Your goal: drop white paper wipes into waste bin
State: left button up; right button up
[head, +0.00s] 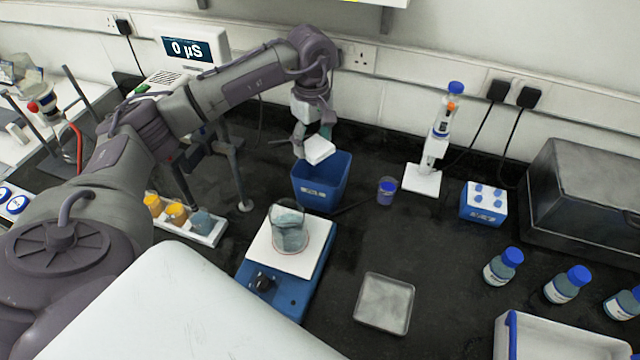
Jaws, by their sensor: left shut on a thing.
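My left arm reaches in from the left, and its gripper (308,143) points down above the waste bin. The gripper is shut on a white paper wipe (320,150), a folded flat white piece held over the bin's opening at its back left. The blue waste bin (321,190) stands on the dark bench top with a label on its front. The inside of the bin is mostly hidden by its front wall and the wipe. My right gripper is not in the head view.
A beaker (289,229) stands on a blue stirrer (275,284) in front of the bin. A purple-blue cup (386,191) and a pipette stand (422,179) are to its right. Bench between tray and cup is clear.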

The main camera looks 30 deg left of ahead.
pick_arm(q)
jog(key=shift+f, duration=0.1)
jog(key=o, duration=1.2)
jog(key=shift+c, duration=0.2)
jog(key=shift+r, duration=0.6)
notch_tip(320, 180, up, 11)
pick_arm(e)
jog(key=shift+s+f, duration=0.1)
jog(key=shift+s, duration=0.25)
pick_arm(q)
jog(key=shift+f, duration=0.1)
